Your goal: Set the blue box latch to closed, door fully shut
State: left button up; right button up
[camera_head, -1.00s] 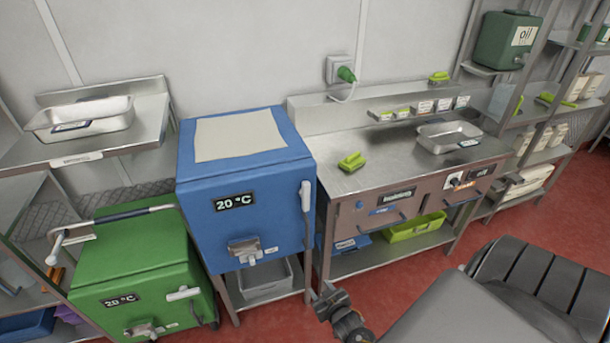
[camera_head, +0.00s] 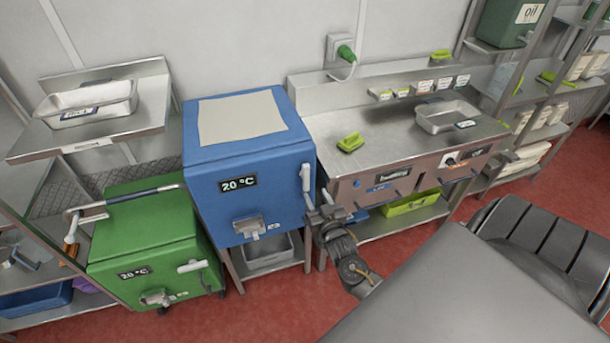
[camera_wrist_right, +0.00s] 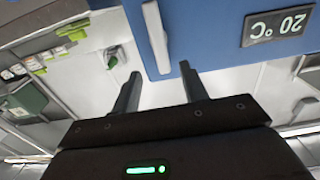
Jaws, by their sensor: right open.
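The blue box (camera_head: 235,170) stands left of centre in the head view, with a "20 °C" label on its front door. The door looks flush with the body. A white latch handle (camera_head: 306,178) stands nearly upright at the door's right edge. It also shows in the right wrist view (camera_wrist_right: 156,36). My right gripper (camera_head: 320,203) is just below and right of the latch. In the wrist view the right gripper (camera_wrist_right: 159,70) is open, its two fingers on either side of the latch's line, with nothing held. My left gripper is not in view.
A green box (camera_head: 150,245) with its own white handle stands lower left. A steel counter (camera_head: 400,155) with a green sponge (camera_head: 350,142) is to the right of the blue box. A grey bin (camera_head: 268,255) sits beneath the blue box. Red floor shows in front.

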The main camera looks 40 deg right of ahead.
aim_at(307, 178)
jog(key=b+x, duration=0.3)
jog(key=x, duration=0.4)
jog(key=shift+w+f, duration=0.15)
jog(key=shift+f, duration=0.05)
jog(key=shift+w+d+r, duration=0.1)
jog(key=shift+w+d, duration=0.05)
jog(key=shift+w, duration=0.15)
jog(key=shift+w, duration=0.1)
jog(key=shift+w+d+b, duration=0.2)
jog(key=shift+w+b, duration=0.1)
jog(key=shift+w, duration=0.1)
